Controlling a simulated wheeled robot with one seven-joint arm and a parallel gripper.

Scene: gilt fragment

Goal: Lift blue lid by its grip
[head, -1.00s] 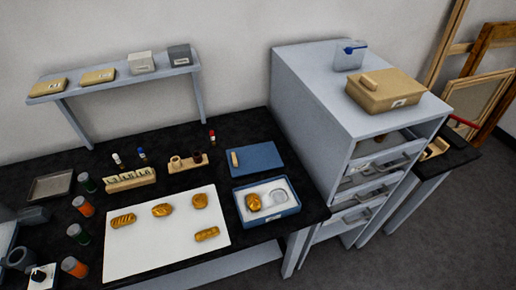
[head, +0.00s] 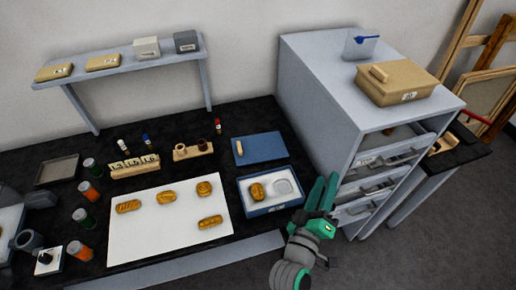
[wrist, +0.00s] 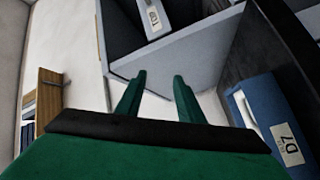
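The blue lid (head: 265,150) lies flat on the black table, behind the blue box, with a small pale wooden grip (head: 240,147) near its left end. The open blue box (head: 270,208) holds a gold fragment (head: 257,191) beside an empty-looking rounded recess in a white insert. My gripper (head: 324,188) is open and empty, right of the box and in front of the drawer cabinet, apart from the lid. In the wrist view its two green fingers (wrist: 157,95) are spread, and a blue box side with a D7 label (wrist: 280,135) shows at right; the lid is not recognisable there.
The grey drawer cabinet (head: 320,95) stands close right of the lid, its drawers partly open. A white sheet with several gold fragments (head: 150,235) lies left of the box. Small holders and bottles (head: 135,165) stand left of the lid. A shelf (head: 130,60) is behind.

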